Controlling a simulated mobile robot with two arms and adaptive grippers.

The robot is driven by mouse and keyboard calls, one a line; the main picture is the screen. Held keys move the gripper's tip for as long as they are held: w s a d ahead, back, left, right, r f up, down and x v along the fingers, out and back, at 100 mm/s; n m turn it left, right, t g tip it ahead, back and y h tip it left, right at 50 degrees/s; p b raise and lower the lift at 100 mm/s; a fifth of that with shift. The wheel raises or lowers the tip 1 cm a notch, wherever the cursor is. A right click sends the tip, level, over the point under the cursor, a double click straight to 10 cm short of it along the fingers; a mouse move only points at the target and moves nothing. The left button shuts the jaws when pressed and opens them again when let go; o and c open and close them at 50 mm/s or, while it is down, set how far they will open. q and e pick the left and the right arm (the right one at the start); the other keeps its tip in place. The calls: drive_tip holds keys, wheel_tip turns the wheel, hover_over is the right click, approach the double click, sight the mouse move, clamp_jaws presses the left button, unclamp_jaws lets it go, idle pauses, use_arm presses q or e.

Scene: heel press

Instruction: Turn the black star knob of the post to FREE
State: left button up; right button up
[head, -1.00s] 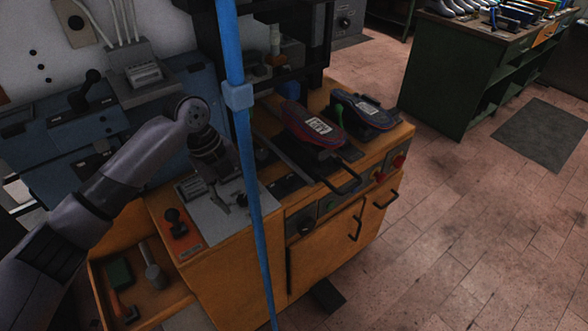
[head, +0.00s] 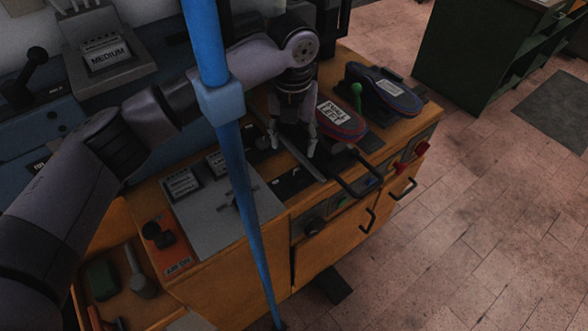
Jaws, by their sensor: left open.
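My left gripper (head: 293,148) points down over the back middle of the wooden bench, its two fingers apart with nothing seen between them. It is just left of a dark shoe (head: 340,120) with a white label, over a dark strip and a grey bar (head: 302,158). I cannot surely pick out the black star knob or read FREE. A small dark part (head: 264,138) shows left of the fingers, partly hidden by the blue pole. A round black knob (head: 316,225) sits on the bench's grey front panel, below and apart from the gripper. My right gripper is not in view.
A blue upright pole (head: 236,150) crosses in front of the bench. A second shoe (head: 388,90) and a green-knobbed lever (head: 356,94) are on the right. A black U-shaped handle (head: 358,182) sticks out at the front. An orange plate (head: 166,248) with a black lever is at left.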

use_arm(q)
approach(293, 176)
drive_tip(key=shift+s+f+p, duration=0.2)
drive_tip(key=shift+p, duration=0.1)
wheel_tip(293, 176, down, 7)
drive_tip(key=shift+f+p, duration=0.1)
drive_tip(key=shift+p, duration=0.45)
drive_tip(key=shift+w+f, duration=0.1)
drive_tip(key=shift+f, duration=0.35)
drive_tip(key=c, duration=1.2)
drive_tip(key=shift+o, duration=0.2)
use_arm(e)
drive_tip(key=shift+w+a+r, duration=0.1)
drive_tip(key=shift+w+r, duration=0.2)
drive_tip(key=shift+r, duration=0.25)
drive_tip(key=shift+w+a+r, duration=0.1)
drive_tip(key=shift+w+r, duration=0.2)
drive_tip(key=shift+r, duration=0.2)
